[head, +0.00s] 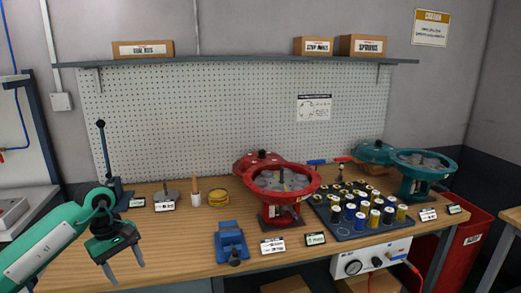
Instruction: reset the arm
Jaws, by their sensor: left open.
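My left arm (45,250), green and white, comes in from the lower left. Its dark gripper (127,268) hangs with its fingers pointing down, spread apart with nothing between them. It shows in front of the left part of the wooden bench (180,245). It is left of the blue vise-like fixture (230,241) and looks clear of it. My right arm and gripper are not in view.
A red round fixture (276,222) stands mid-bench. A dark tray (345,232) of several spools is beside it, with a teal fixture (418,186) at right. A black-knobbed lever (103,145) stands upright at back left.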

